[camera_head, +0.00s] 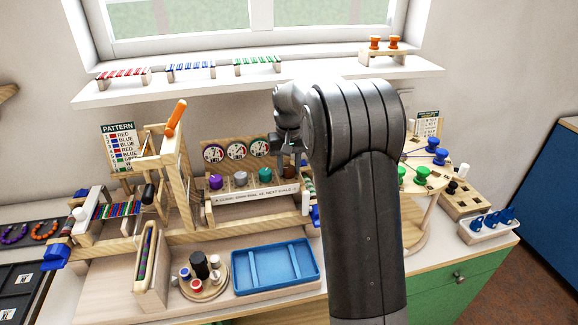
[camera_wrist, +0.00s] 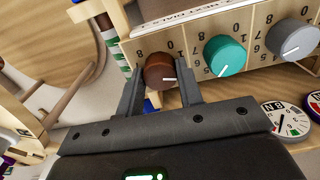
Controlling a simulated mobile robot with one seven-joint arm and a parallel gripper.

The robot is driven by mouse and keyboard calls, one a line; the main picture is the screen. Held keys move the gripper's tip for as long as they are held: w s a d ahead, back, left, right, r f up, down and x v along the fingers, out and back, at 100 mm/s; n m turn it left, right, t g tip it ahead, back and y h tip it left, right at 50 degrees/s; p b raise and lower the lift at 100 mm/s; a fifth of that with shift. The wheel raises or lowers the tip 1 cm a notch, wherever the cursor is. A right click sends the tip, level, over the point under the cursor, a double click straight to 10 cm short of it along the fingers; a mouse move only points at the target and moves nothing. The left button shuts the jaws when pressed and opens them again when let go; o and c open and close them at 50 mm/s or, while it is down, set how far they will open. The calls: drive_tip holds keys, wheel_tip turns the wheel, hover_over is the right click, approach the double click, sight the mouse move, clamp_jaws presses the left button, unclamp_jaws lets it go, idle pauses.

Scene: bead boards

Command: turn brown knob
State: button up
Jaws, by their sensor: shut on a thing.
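The brown knob (camera_wrist: 160,72) sits at the end of a row of knobs on a wooden panel with printed numbers. It has a white pointer line. My gripper (camera_wrist: 160,88) is shut on the brown knob, with one dark finger on each side of it in the wrist view. In the head view my gripper (camera_head: 290,150) is at the right end of the knob row, and my arm hides part of that area. The brown knob shows there only as a small piece (camera_head: 291,172) below the fingers.
A teal knob (camera_wrist: 225,55) and a grey knob (camera_wrist: 293,39) are beside the brown one. A purple knob (camera_head: 215,182) is at the row's far end. Dials (camera_head: 237,149) stand behind the row. A blue tray (camera_head: 275,267) lies in front. A wooden frame with an orange handle (camera_head: 176,117) rises at left.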

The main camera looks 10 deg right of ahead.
sight(289, 168)
drive_tip(key=shift+m, duration=0.3)
drive_tip(key=o, duration=1)
drive_tip(key=shift+c, duration=0.2)
drive_tip(key=shift+r, duration=0.1)
wheel_tip(289, 168, up, 11)
drive_tip(key=shift+f, duration=0.2)
